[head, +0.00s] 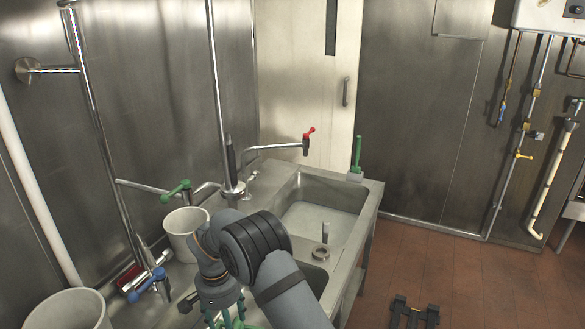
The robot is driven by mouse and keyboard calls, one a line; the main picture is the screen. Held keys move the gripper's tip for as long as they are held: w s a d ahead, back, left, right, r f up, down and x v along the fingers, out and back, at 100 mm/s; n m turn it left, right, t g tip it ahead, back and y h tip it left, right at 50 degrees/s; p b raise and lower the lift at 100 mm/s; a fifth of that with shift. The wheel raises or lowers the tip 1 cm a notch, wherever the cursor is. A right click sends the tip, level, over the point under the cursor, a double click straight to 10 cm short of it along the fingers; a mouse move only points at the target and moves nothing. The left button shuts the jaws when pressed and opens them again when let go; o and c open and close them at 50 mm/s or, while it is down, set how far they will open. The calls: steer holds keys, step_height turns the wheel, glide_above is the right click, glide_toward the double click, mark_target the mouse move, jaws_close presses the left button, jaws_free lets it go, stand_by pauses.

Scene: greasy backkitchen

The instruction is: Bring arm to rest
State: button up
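My arm reaches in from the bottom edge in the head view, bends over the near part of the steel sink unit (372,200), and its end points down. My gripper (226,316) is at the bottom edge, partly cut off, with green parts showing at its end. I cannot tell whether these are its fingers or something between them, nor whether it is open or shut.
A pale bucket (184,232) stands just left of my wrist, and another (65,312) is at lower left. Upright pipes (212,90) and a red-handled tap (306,140) rise behind. A green-handled object (357,158) stands at the sink's far corner. The tiled floor (480,285) at right is mostly clear.

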steer(key=shift+r, duration=0.85)
step_height(320, 180, down, 9)
steer(key=b, duration=0.6)
step_height(320, 180, up, 3)
steer(key=p, duration=0.2)
steer(key=shift+w+p, duration=0.1)
steer(key=shift+p, duration=0.25)
steer(key=shift+d+r+p, duration=0.1)
steer(key=shift+r+p, duration=0.1)
steer(key=shift+p, duration=0.15)
steer(key=shift+s+d+f+b, duration=0.2)
steer(key=shift+d+f+b, duration=0.2)
steer(key=shift+b, duration=0.75)
steer(key=w+d+r+n+p, duration=0.25)
steer(key=w+d+r, duration=0.25)
steer(key=d+r, duration=0.5)
steer(key=s+d+r+p, duration=0.1)
steer(key=s+d+r, duration=0.2)
steer(key=d+r, duration=0.2)
steer(key=s+d+r, duration=0.4)
steer(key=d+r, duration=0.1)
steer(key=d, duration=0.4)
steer(key=shift+d+r+m+p, duration=0.3)
steer(key=shift+m+p, duration=0.05)
steer(key=shift+p, duration=0.05)
